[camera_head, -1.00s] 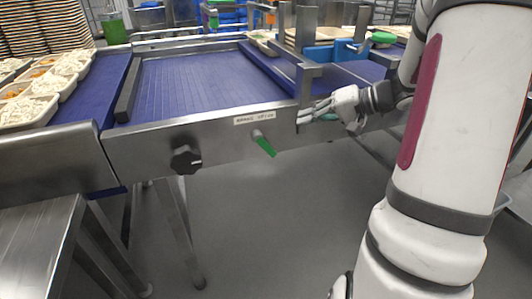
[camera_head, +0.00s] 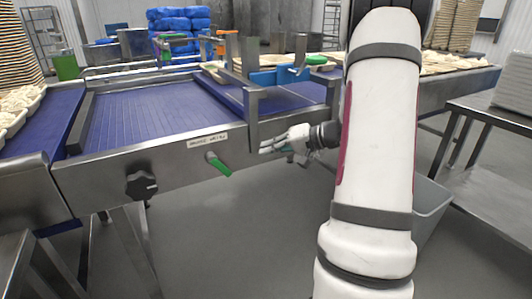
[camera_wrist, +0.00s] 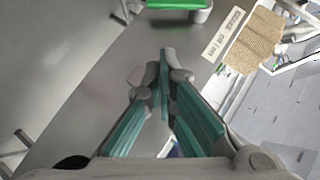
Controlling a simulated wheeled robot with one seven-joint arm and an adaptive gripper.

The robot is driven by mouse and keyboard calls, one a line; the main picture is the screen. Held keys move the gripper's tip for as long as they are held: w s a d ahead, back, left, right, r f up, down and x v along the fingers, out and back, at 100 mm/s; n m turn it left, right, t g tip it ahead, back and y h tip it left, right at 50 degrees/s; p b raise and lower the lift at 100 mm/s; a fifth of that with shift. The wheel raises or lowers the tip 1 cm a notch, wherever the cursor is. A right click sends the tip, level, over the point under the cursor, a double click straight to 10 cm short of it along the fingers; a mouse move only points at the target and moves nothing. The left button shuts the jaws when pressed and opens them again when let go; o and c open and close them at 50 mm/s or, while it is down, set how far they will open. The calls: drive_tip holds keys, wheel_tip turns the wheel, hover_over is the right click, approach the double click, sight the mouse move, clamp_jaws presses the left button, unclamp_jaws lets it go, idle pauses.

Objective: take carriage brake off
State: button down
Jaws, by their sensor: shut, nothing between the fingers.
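The brake lever has a green handle (camera_head: 219,166) on a metal pivot on the front panel of the conveyor, below a white label (camera_head: 208,141). The handle slants down to the right. In the wrist view the green handle (camera_wrist: 176,4) is at the top edge, beyond my fingertips and apart from them, and the label (camera_wrist: 229,36) is to its right. My gripper (camera_head: 262,148) is to the right of the lever, in front of the panel. Its fingers point left. In the wrist view my gripper (camera_wrist: 166,52) is shut and empty, its teal finger pads meeting at the tips.
A black knob (camera_head: 141,185) is on the panel left of the lever. A metal upright bracket (camera_head: 252,115) rises from the conveyor edge beside my gripper. Blue belts (camera_head: 160,105) lie behind the panel. A steel table (camera_head: 490,180) stands at right. Open floor lies in front.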

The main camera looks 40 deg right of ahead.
sight(219, 165)
drive_tip(key=b+x, duration=0.1)
drive_tip(key=x, duration=0.6)
drive_tip(key=shift+f, duration=0.1)
drive_tip(key=shift+w+a+f+b, duration=0.2)
drive_tip(key=shift+a+f+b, duration=0.1)
drive_tip(key=shift+a, duration=0.15)
drive_tip(key=shift+w+a+f+b, duration=0.2)
drive_tip(key=shift+a+f, duration=0.15)
drive_tip(key=shift+a, duration=0.15)
drive_tip(key=shift+w+a+f, duration=0.15)
drive_tip(key=shift+a+f, duration=0.35)
drive_tip(key=shift+a, duration=0.15)
drive_tip(key=shift+b, duration=0.3)
